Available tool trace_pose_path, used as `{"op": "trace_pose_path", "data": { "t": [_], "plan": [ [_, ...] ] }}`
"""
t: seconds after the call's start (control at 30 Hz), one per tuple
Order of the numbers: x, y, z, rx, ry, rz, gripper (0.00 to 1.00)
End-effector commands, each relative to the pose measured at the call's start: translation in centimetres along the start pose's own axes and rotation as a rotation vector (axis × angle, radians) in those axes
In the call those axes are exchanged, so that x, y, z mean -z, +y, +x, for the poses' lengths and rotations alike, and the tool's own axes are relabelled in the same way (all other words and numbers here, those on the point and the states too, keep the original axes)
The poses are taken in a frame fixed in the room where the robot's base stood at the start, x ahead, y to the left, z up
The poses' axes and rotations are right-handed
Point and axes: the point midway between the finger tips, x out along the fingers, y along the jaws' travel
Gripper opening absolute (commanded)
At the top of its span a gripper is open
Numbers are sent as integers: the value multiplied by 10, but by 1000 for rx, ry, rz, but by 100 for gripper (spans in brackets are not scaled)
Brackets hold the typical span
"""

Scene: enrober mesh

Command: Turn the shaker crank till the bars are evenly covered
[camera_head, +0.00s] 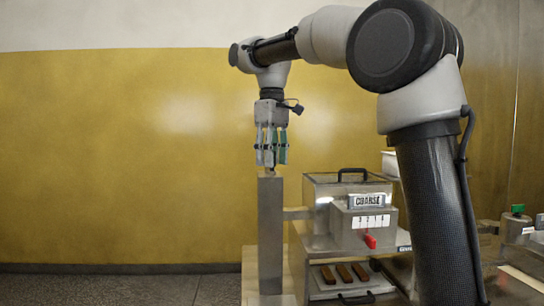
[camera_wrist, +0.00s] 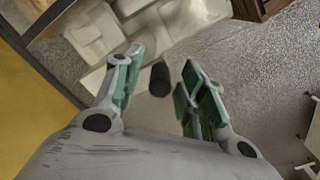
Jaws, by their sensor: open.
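My gripper (camera_head: 270,152) points down above a tall steel post (camera_head: 271,235) left of the shaker machine. Its green-padded fingers are apart. In the wrist view, a short dark knob (camera_wrist: 160,79), possibly the crank's grip, shows in the gap between the fingers (camera_wrist: 158,92); whether they touch it I cannot tell. The crank arm is not clearly visible. The machine's steel box (camera_head: 320,190) carries a "COARSE" label (camera_head: 367,200), a numbered strip (camera_head: 371,222) and a red pointer (camera_head: 370,241). Brown bars (camera_head: 344,273) lie on a tray (camera_head: 318,279) below; their coating is too small to judge.
A black handle (camera_head: 352,171) stands on the box lid, and another (camera_head: 356,298) is at the tray's front. A green-topped fitting (camera_head: 517,210) is at the right. A yellow wall (camera_head: 130,160) stands behind. The floor at left is clear.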

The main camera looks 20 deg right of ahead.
Motion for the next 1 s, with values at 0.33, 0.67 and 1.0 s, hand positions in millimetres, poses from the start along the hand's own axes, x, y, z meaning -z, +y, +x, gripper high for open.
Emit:
{"op": "trace_pose_path", "data": {
  "t": [0.33,0.67,1.0],
  "plan": [
    [0,0,0,0,0,0,15],
    [0,0,0,0,0,-2,0],
    [-6,7,0,0,0,-103,0]
  ]
}}
